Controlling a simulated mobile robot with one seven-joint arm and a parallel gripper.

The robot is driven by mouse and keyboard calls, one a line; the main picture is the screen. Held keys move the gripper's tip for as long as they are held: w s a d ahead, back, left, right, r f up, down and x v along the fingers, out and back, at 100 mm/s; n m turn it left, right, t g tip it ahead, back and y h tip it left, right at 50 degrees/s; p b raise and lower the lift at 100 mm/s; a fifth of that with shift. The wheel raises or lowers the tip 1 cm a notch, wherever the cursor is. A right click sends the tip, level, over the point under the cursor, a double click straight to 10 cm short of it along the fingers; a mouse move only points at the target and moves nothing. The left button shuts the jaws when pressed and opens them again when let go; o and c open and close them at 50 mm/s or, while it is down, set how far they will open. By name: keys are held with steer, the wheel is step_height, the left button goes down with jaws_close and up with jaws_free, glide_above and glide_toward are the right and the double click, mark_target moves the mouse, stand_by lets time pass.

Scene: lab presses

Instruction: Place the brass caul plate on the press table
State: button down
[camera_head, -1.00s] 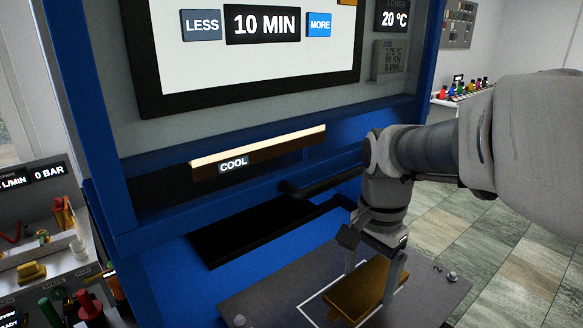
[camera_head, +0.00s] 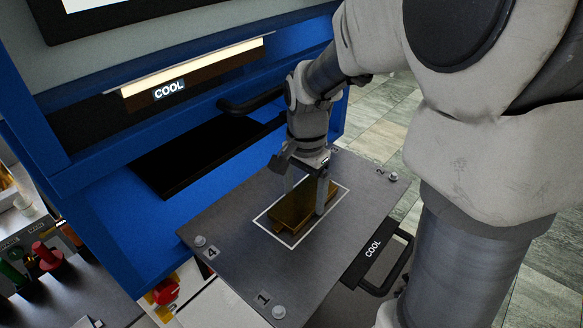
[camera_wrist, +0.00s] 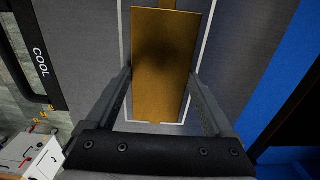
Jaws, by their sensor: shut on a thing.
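The brass caul plate (camera_head: 291,208) is a flat golden slab within the white outline on the grey press table (camera_head: 230,250). My gripper (camera_head: 304,194) is shut on the plate, with one finger on either side of it. In the wrist view the plate (camera_wrist: 160,60) lies between my gripper's fingers (camera_wrist: 160,88), inside the white lines. It looks close to flat on the table, but whether it touches the surface or hangs slightly above it I cannot tell. The plate's far side is partly hidden by my fingers in the head view.
The press table has numbered corner bolts and a black handle (camera_head: 382,262) marked COOL on its front edge. The blue press frame (camera_head: 110,215) with a dark opening (camera_head: 205,150) stands behind. A red knob (camera_head: 166,292) is below left.

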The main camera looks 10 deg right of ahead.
mark_target(304, 199)
steer(key=shift+f, duration=0.1)
jaws_free()
step_height(304, 199, up, 7)
steer(key=shift+r, duration=0.1)
steer(key=shift+s+r, duration=0.25)
steer(key=shift+r, duration=0.3)
steer(key=s+r+n+t, duration=0.3)
steer(key=s+n+t, duration=0.2)
steer(key=s+n, duration=0.5)
steer(key=s, duration=0.3)
steer(key=shift+s+n+t, duration=0.2)
steer(key=shift+n+t, duration=0.1)
steer(key=shift+n, duration=0.1)
